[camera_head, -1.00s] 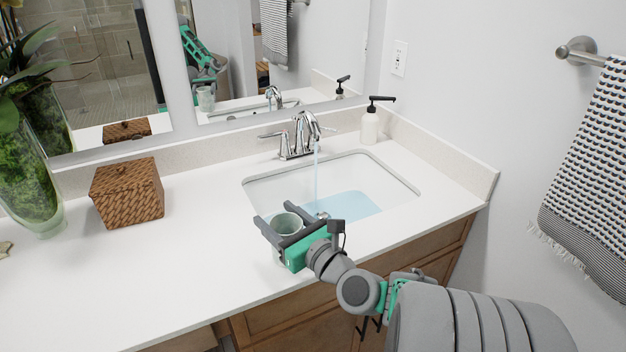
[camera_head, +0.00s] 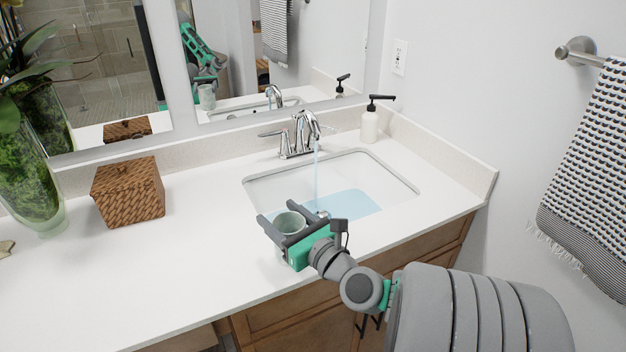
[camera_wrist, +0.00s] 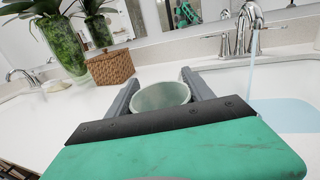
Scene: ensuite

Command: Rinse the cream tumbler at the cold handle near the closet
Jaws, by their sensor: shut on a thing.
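The cream tumbler (camera_head: 289,223) is upright between the fingers of my gripper (camera_head: 282,220), which is shut on it. It is at the front left edge of the sink basin (camera_head: 265,190), apart from the stream. The wrist view shows the tumbler's open mouth (camera_wrist: 160,96) between the two fingers. The chrome faucet (camera_head: 303,132) runs, and a thin stream (camera_head: 316,175) falls into blue water (camera_head: 350,204) in the basin.
A white soap dispenser (camera_head: 370,124) stands right of the faucet. A woven box (camera_head: 128,191) and a glass vase with plants (camera_head: 30,180) stand at the left. The counter (camera_head: 150,270) between them and the basin is clear. A towel (camera_head: 590,170) hangs on the right wall.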

